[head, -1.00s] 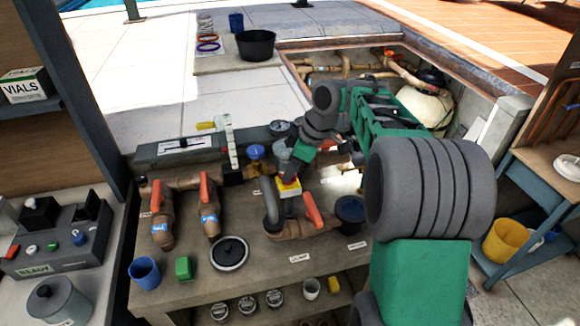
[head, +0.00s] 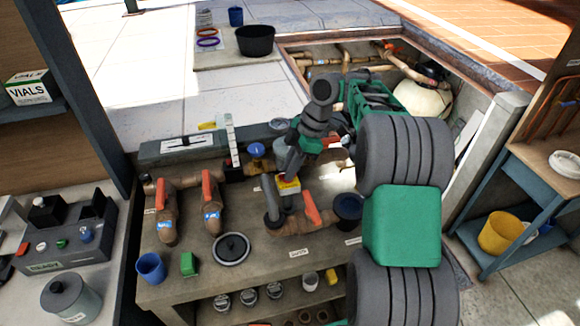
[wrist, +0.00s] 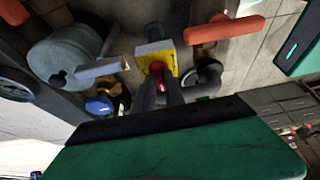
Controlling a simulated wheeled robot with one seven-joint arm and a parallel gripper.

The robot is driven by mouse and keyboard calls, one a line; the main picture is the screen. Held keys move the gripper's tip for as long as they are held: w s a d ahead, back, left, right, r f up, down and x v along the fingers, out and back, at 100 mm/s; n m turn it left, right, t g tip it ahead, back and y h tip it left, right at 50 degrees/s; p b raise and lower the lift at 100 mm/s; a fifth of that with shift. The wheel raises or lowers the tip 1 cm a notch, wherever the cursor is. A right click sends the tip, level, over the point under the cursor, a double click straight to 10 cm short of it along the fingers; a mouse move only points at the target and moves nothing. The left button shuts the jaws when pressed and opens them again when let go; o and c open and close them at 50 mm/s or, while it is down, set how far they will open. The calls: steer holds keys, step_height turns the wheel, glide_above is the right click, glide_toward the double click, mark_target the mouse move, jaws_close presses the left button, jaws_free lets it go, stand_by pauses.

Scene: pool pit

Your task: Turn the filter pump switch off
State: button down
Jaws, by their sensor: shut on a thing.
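The filter pump switch is a red knob (wrist: 157,70) on a yellow plate, in the middle of the wrist view. In the head view its yellow plate (head: 288,184) shows on the workbench, between the pipes and valves. My gripper (head: 287,172) reaches down to it from behind and above. In the wrist view the dark fingers of my gripper (wrist: 163,84) are shut on the red knob. The fingers partly hide the knob, and its exact turn position is hard to tell.
Orange valve handles (head: 312,207) and pipes stand close around the switch. A blue cup (head: 150,268), a green block (head: 189,264) and a round black lid (head: 231,248) lie toward the front. An open pit (head: 350,60) with pipes is behind.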

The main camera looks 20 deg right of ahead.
steer(key=shift+s+f, duration=0.2)
steer(key=shift+f, duration=0.1)
steer(key=c, duration=1.4)
jaws_free()
steer(key=shift+w+r, duration=0.1)
steer(key=shift+w, duration=0.05)
steer(key=shift+r, duration=0.3)
steer(key=p+v, duration=0.3)
steer(key=v, duration=0.4)
steer(key=shift+d+p, duration=0.2)
steer(key=shift+p, duration=0.1)
